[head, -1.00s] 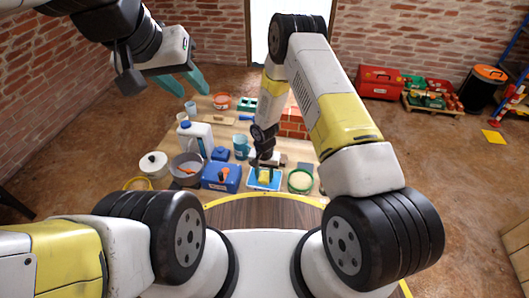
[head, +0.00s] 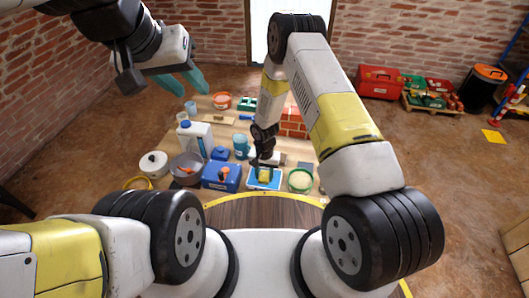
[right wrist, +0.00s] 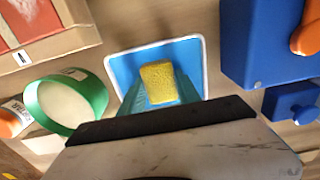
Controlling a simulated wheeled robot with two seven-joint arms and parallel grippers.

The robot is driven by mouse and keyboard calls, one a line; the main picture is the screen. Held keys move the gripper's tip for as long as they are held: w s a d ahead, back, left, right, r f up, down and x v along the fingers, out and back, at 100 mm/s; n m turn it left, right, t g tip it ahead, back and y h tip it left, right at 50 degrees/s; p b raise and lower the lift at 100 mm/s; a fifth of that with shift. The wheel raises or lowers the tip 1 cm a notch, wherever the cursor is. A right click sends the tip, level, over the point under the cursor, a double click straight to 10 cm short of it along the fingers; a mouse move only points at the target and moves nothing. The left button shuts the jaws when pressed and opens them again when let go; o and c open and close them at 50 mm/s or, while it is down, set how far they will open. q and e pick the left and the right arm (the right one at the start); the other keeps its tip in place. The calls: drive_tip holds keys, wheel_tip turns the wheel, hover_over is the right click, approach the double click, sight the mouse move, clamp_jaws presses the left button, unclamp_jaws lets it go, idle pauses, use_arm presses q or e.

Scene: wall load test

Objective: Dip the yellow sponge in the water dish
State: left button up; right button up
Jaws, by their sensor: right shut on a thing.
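The yellow sponge (right wrist: 158,82) is held between the teal fingertips of my right gripper (right wrist: 160,92) in the right wrist view. It is over the blue water dish with a white rim (right wrist: 122,62); I cannot tell whether it touches the water. In the head view the sponge (head: 264,174) shows small above the dish (head: 254,184), under my right gripper (head: 265,164). My left gripper (head: 191,82) is raised at the upper left of the head view, its teal fingers apart and nothing between them.
A blue box with an orange item (head: 221,177) stands left of the dish, and a green ring-shaped container (head: 300,181) stands right. A grey bowl (head: 187,170) is further left.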

sight(265, 175)
drive_tip(key=shift+r, duration=3.5)
